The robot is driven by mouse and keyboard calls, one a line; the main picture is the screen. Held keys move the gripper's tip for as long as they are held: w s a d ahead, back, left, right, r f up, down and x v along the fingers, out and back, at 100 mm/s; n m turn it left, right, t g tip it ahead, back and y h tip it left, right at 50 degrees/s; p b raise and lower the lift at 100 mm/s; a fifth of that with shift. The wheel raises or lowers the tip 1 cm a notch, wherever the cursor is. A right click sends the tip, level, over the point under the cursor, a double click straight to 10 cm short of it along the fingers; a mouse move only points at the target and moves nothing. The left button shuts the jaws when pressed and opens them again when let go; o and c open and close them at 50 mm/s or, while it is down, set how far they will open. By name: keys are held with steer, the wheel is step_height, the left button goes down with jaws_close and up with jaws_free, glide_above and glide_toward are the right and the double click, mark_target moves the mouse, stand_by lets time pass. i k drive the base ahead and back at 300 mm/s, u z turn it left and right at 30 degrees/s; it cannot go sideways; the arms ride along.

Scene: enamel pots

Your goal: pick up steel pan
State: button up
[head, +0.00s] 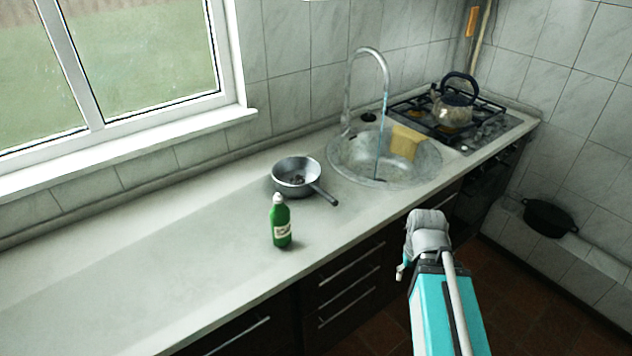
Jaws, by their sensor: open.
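The steel pan (296,178) is a round grey pan on the pale countertop, left of the sink. Its dark-tipped handle (325,195) points toward the lower right, near the counter's front edge. Something small and dark shows inside the pan; I cannot tell what it is. My gripper (404,266) is to the right of the pan and nearer the camera, in front of the counter. It is open and apart from the pan. My own arm partly hides its fingers.
A green bottle (280,222) stands just in front of the pan. A kettle (453,109) stands on the hob (480,135). The counter (130,270) is clear at left.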

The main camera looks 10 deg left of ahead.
mark_target(307, 185)
steer(key=z, duration=0.4)
steer(key=k, duration=1.55)
steer(key=u, duration=0.65)
steer(key=i, duration=1)
steer(key=u, duration=0.05)
